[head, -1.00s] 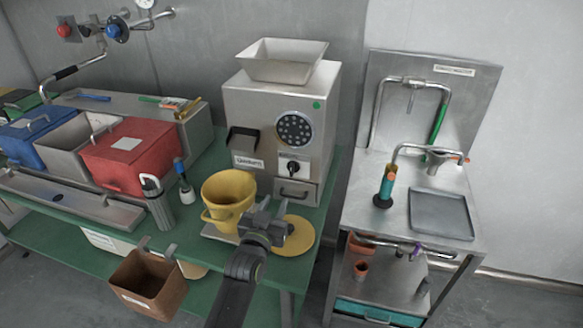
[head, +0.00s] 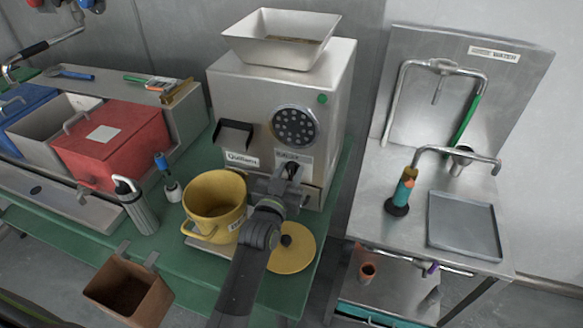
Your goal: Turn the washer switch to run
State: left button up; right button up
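A steel machine (head: 229,92) with a hopper on top stands on the green table, with a round perforated plate and a green dot on its front. A small dark knob (head: 291,170) sits under a label low on that front, partly hidden by my gripper. My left gripper (head: 285,180) is right in front of the knob, its fingers near or at it; I cannot tell whether they touch or grip it. My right gripper is not in view. The machine's label wording is too small to read surely.
A yellow pot (head: 214,200) stands left of my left arm, and a yellow lid (head: 293,255) lies to its right. A brown bin (head: 128,290) hangs at the table's front. A steel sink stand (head: 377,200) with a grey tray (head: 464,224) is at the right.

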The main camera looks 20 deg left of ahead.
pick_arm(q)
jog(key=shift+s+r, duration=0.15)
jog(key=shift+s, duration=0.2)
jog(key=shift+c, duration=1.3)
grip_shut()
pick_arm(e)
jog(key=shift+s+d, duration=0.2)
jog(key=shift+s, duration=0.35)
